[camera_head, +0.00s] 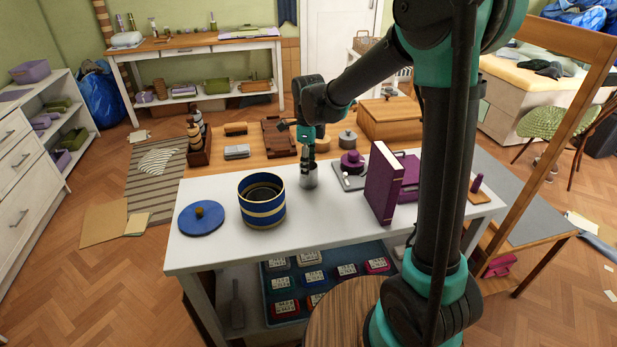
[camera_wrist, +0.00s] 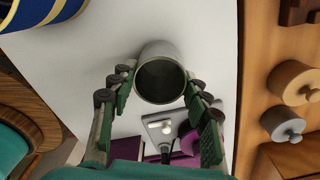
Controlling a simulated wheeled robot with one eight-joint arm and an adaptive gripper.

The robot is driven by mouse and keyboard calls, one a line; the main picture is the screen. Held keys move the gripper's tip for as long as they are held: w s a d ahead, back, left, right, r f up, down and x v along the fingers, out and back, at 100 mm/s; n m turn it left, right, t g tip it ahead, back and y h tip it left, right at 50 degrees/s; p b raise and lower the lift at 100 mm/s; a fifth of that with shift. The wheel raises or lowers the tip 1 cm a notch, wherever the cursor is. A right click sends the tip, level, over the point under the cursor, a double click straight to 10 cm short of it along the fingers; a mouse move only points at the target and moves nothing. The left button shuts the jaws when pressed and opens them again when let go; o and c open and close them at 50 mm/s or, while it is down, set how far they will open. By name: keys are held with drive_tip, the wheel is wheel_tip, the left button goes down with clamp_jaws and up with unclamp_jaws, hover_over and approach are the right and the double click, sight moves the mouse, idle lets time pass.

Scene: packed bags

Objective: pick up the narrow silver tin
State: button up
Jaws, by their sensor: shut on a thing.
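The narrow silver tin (camera_head: 309,179) is a small open-topped cylinder at the middle of the white table (camera_head: 340,215). My gripper (camera_head: 308,163) points down over it and is shut on it. In the wrist view the tin (camera_wrist: 160,52) shows its dark open mouth between my gripper's two green-padded fingers (camera_wrist: 160,82). The tin looks upright. I cannot tell whether its base touches the table.
A blue-and-gold striped canister (camera_head: 262,207) and its blue lid (camera_head: 201,218) stand left of the tin. A wooden surface with several items adjoins behind.

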drive_tip(key=shift+c, duration=1.1)
drive_tip(key=shift+r, duration=0.1)
